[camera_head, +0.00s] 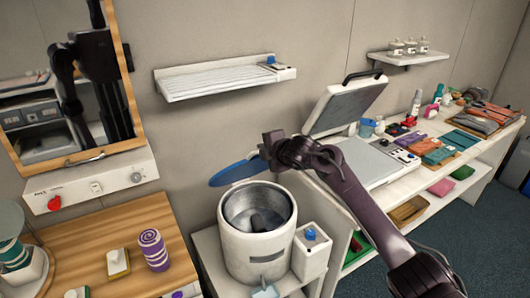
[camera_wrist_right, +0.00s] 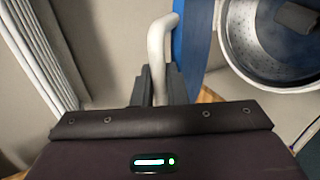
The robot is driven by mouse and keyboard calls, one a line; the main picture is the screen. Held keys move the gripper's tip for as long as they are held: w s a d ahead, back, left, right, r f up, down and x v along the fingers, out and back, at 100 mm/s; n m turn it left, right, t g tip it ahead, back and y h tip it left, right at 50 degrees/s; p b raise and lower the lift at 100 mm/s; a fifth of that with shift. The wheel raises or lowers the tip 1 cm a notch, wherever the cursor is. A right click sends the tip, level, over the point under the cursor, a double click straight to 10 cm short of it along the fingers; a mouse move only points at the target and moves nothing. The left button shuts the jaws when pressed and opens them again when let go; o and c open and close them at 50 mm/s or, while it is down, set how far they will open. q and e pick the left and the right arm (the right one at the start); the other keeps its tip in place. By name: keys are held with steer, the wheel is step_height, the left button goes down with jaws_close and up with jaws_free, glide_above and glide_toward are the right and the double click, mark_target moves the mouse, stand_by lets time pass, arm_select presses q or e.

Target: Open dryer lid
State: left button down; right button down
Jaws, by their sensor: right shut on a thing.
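The dryer (camera_head: 258,241) is a white round tub with a perforated metal drum, its mouth uncovered; the drum also shows at the upper right of the right wrist view (camera_wrist_right: 262,62). Its blue lid (camera_head: 236,173) stands raised and tilted above the tub's back rim. In the wrist view the lid (camera_wrist_right: 190,40) is seen nearly edge-on, with a white curved handle (camera_wrist_right: 157,48). My right gripper (camera_wrist_right: 158,84) is shut on that handle. In the head view my right gripper (camera_head: 266,154) is at the lid's back right, its fingertips largely hidden. My left gripper is not in view.
A white box with a blue cap (camera_head: 311,255) stands right of the dryer. A wooden counter with a purple striped roll (camera_head: 153,250) is at left. A wall shelf (camera_head: 215,85) hangs behind. A heat press with a raised plate (camera_head: 345,103) is right, behind my arm.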

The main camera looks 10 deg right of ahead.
steer(key=c, duration=1.5)
jaws_free()
steer(key=shift+s, duration=0.15)
